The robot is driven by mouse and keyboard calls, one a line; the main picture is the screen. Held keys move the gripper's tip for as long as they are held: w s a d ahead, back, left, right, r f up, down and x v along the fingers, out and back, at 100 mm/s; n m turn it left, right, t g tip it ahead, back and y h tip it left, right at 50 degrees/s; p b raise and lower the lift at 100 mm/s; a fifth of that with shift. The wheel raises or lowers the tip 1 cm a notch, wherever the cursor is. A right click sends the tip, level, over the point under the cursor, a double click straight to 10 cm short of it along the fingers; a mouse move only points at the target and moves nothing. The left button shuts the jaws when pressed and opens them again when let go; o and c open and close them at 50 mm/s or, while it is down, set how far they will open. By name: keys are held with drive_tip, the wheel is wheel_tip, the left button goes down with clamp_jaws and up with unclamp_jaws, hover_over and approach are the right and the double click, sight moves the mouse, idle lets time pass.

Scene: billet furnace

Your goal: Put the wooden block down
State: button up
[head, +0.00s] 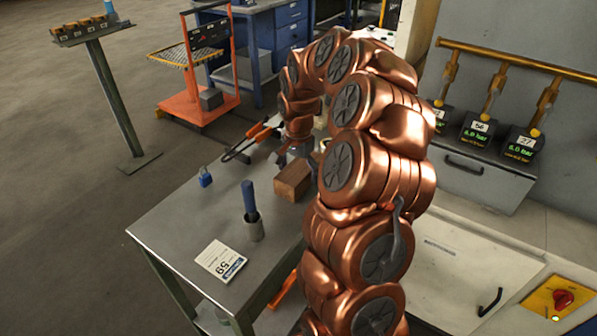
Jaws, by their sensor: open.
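The wooden block (291,182) is a brown cuboid at the right part of the grey metal table (185,222). It appears to rest on the table top. My gripper (293,156) is just beyond and above the block, small in the head view and partly hidden. It is open. I cannot tell whether its fingers touch the block.
A cup with a blue-handled tool (251,217), a card marked 59 (220,260), a blue padlock (205,177) and orange-handled tongs (252,138) are on the table. The table's left front is partly clear. Gauges and brass pipes (494,88) stand right.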

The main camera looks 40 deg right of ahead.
sight(298, 168)
drive_tip(key=shift+r, duration=0.1)
wheel_tip(298, 168, up, 12)
drive_tip(key=b, duration=0.1)
idle(0.4)
idle(0.7)
drive_tip(key=s+a+r+n+p, duration=0.2)
drive_tip(key=s+a+r+n, duration=0.15)
drive_tip(key=s+a, duration=0.4)
drive_tip(key=s+a+r+n+p, duration=0.2)
drive_tip(key=s+a+n, duration=0.25)
drive_tip(key=a, duration=0.55)
drive_tip(key=s+a+f+n+g+p, duration=0.1)
drive_tip(key=s+a+n+p, duration=0.1)
drive_tip(key=s, duration=0.7)
drive_tip(key=s+a+f+n+p, duration=0.1)
drive_tip(key=s+a+n, duration=0.3)
drive_tip(key=s, duration=0.5)
drive_tip(key=shift+s+a+f+g+p, duration=0.25)
drive_tip(key=shift+f+g+p, duration=0.15)
drive_tip(key=shift+f, duration=0.1)
